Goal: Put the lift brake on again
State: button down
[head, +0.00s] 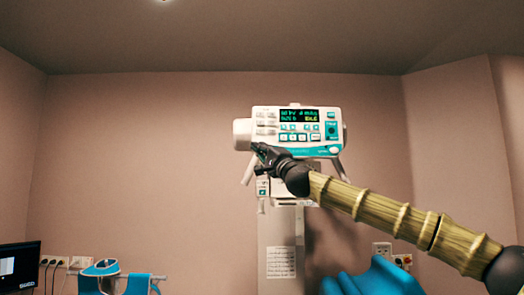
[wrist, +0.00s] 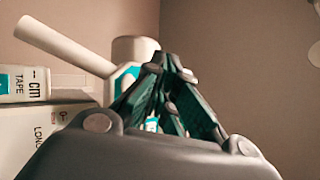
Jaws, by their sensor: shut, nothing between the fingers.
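The white X-ray unit (head: 268,128) has a green-lit display and teal buttons, and sits on a pale column (head: 278,235). A pale bar handle (head: 249,170) slants down from its lower left; another handle (head: 341,167) is at its lower right. In the wrist view a pale bar (wrist: 68,45) runs from upper left to a white round end (wrist: 135,48) beside a teal part. I cannot tell which part is the lift brake. My gripper (head: 257,149) is shut and empty, in front of the unit's lower left; it also shows in the wrist view (wrist: 166,62). Contact is unclear.
A monitor (head: 20,266) stands at the lower left, near wall sockets (head: 80,262). Teal-covered equipment (head: 100,268) is beside it, and a blue object (head: 372,281) is at the bottom right. Labels reading "CM TAPE" (wrist: 36,84) and "LONG" show in the wrist view.

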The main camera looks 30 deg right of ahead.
jog(key=shift+w+d+b, duration=0.25)
jog(key=shift+w+d, duration=0.25)
jog(key=shift+w, duration=0.3)
jog(key=shift+w+d+b, duration=0.25)
jog(key=shift+w+d, duration=0.2)
jog(key=shift+w, duration=0.35)
jog(key=shift+w+d+b, duration=0.35)
jog(key=shift+w+b, duration=0.25)
jog(key=shift+w, duration=0.05)
dwell(1.4)
jog(key=shift+s, duration=0.1)
jog(key=shift+s+a, duration=0.4)
jog(key=shift+s, duration=0.25)
jog(key=shift+b, duration=0.3)
jog(key=s+a, duration=0.1)
jog(key=s, duration=0.2)
jog(key=s+a+b, duration=0.1)
jog(key=shift+s+a, duration=0.15)
jog(key=shift+a, duration=0.15)
dwell(0.8)
